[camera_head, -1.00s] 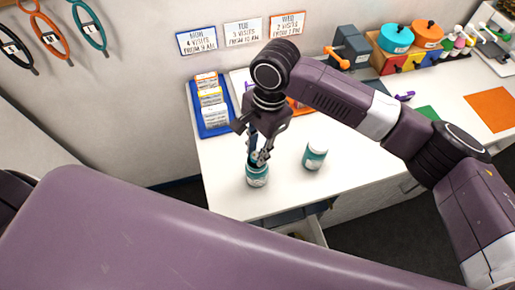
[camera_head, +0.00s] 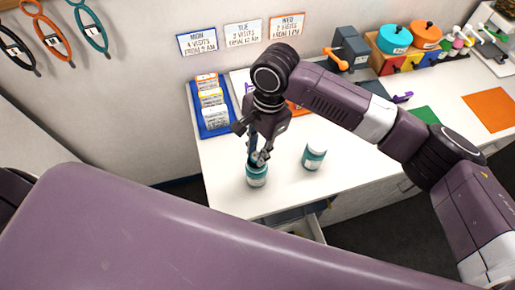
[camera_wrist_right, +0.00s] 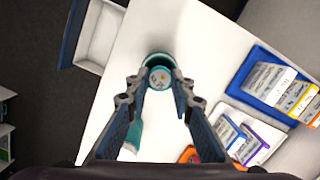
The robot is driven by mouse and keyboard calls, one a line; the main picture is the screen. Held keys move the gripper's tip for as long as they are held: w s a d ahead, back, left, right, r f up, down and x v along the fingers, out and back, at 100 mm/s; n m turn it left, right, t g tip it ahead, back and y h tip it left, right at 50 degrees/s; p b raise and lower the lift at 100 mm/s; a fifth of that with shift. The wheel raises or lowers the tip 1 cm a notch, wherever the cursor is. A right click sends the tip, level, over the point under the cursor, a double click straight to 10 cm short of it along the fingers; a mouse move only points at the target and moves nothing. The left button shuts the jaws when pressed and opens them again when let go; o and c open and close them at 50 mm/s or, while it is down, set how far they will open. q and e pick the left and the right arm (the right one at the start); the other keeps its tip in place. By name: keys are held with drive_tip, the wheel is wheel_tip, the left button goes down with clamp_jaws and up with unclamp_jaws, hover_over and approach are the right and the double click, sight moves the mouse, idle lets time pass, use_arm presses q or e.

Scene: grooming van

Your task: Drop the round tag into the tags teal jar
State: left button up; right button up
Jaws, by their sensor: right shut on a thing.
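The teal jar (camera_head: 257,178) stands open near the front left corner of the white counter. My right gripper (camera_head: 259,159) points down just above its mouth and partly hides it. In the right wrist view, the round tag (camera_wrist_right: 159,77), with a pale face, shows between the fingertips of my right gripper (camera_wrist_right: 158,82), over the mouth of the teal jar (camera_wrist_right: 153,58). The gripper is shut on the tag. How far the tag is inside the rim cannot be told. My left gripper is not in view.
A blue tray (camera_head: 215,131) with cards lies behind left. A drawer (camera_head: 303,227) stands open below the counter's front edge.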

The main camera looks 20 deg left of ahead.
drive_tip(key=o, duration=0.9)
wheel_tip(320, 180, up, 2)
drive_tip(key=p, duration=0.3)
drive_tip(key=shift+r, duration=2)
